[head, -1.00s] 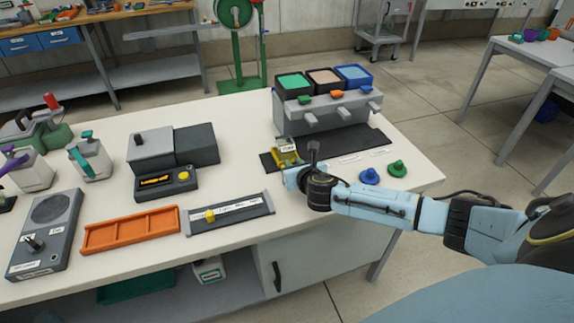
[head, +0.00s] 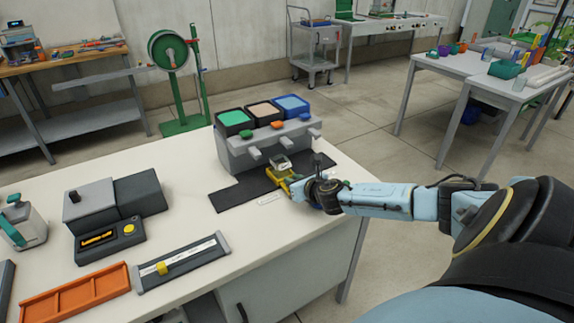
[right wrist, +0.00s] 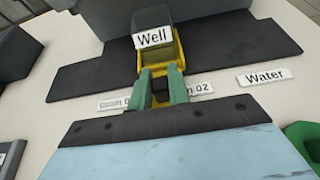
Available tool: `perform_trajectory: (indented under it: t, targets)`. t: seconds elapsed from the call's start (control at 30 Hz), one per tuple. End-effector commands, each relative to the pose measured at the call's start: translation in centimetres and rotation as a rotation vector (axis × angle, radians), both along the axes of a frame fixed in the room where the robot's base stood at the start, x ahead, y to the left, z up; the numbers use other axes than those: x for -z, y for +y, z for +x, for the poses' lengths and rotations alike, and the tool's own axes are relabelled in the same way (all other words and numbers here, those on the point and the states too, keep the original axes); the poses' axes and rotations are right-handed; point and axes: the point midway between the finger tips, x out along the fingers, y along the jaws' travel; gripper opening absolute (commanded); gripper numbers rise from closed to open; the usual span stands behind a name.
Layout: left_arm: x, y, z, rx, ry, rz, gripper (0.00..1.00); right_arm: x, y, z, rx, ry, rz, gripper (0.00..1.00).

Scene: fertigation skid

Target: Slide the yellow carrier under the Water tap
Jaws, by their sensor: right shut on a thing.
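The yellow carrier (head: 286,182) stands on the dark mat, in front of about the middle spout of the grey tap stand (head: 240,154). It bears a dark, clear-sided well with a white "Well" label (right wrist: 154,37). My right gripper (right wrist: 161,88) is shut on the carrier's near end; the green fingers show on either side of it. The "Water" label (right wrist: 264,76) lies on the table to the right of the carrier, and a label ending in "02" (right wrist: 199,88) lies just beside the fingers. The rightmost spout (head: 315,133) is under the blue-topped tank (head: 292,104). My left gripper is out of view.
The dark mat (head: 236,195) runs along the stand, with bare mat to the carrier's right in the wrist view. A green knob (right wrist: 302,138) sits at lower right there. A slider gauge (head: 190,260) and an orange tray (head: 75,295) lie to the left.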

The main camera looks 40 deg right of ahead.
Motion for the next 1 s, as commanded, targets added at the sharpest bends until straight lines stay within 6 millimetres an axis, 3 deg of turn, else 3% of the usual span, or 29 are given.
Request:
perform_trajectory:
  t: [0.33,0.37,0.5,0.83,1.0]
  targets:
    - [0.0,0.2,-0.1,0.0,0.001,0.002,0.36,0.1,-0.1,-0.1,0.001,0.002,-0.001,0.0]
    - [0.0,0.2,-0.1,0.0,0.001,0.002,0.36,0.1,-0.1,-0.1,0.001,0.002,-0.001,0.22]
    - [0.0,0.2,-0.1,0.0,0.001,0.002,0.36,0.1,-0.1,-0.1,0.001,0.001,-0.001,0.4]
    - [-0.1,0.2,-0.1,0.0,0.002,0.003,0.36,0.0,0.0,-0.2,0.0,0.001,-0.001,0.4]
    - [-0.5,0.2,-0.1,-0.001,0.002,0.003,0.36,-0.6,0.2,-1.7,0.0,0.004,-0.001,0.4]
